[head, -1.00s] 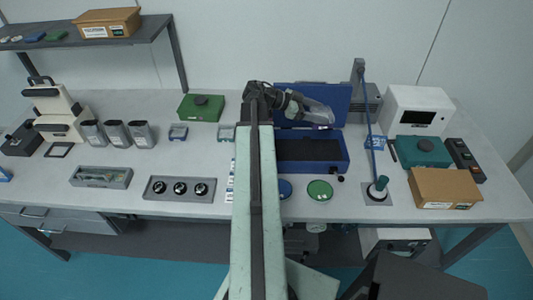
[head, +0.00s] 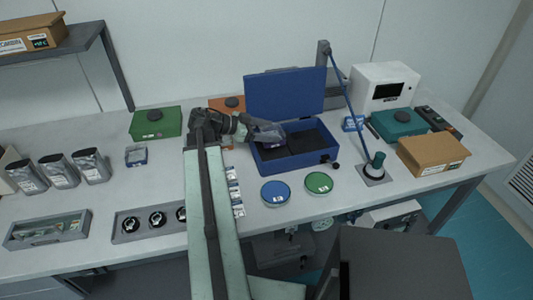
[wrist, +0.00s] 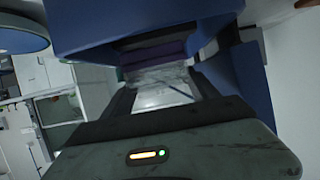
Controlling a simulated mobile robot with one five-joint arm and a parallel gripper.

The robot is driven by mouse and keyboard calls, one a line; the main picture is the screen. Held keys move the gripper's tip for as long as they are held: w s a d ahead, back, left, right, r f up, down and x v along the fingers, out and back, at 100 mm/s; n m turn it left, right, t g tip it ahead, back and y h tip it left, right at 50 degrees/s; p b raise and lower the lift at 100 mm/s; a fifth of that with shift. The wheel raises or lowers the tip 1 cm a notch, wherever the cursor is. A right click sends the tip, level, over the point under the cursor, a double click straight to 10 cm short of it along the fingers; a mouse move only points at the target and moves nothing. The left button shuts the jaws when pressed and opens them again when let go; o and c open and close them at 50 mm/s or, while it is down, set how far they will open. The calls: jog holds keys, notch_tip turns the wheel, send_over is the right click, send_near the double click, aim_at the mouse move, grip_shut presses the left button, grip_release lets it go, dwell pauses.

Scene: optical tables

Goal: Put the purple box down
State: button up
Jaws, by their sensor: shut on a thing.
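My gripper (head: 254,131) is over the left part of the open blue case (head: 325,155), at the height of its rim or just above. In the wrist view my gripper (wrist: 163,88) is shut on the purple box (wrist: 155,54). Only a dark purple strip and a clear, silvery face of the box show between the fingers. In the head view the box is a small purplish shape (head: 268,137), partly hidden by the gripper. I cannot tell whether it touches the case. The blue lid (head: 285,92) stands open behind, and dark foam (head: 315,143) lines the case.
Blue (head: 275,192) and green (head: 319,182) round dishes lie in front of the case. A lamp-like stand (head: 374,170) with a blue pole is to its right. An orange box (head: 227,105) and a green box (head: 155,122) stand to the left.

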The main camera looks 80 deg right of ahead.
notch_tip(320, 180, down, 6)
jog(key=b, duration=0.4)
jog(key=shift+s, duration=0.1)
jog(key=shift+r, duration=0.35)
jog(key=shift+f, duration=0.25)
jog(key=o, duration=1.4)
jog(key=shift+s+r, duration=0.1)
jog(key=shift+r+p, duration=0.3)
jog(key=shift+r, duration=0.05)
jog(key=shift+f+p+v, duration=0.15)
jog(key=shift+p+v, duration=0.9)
jog(key=shift+v, duration=1.9)
jog(key=shift+f+p+v, duration=0.1)
jog(key=shift+p+v, duration=0.95)
jog(key=shift+v, duration=1.95)
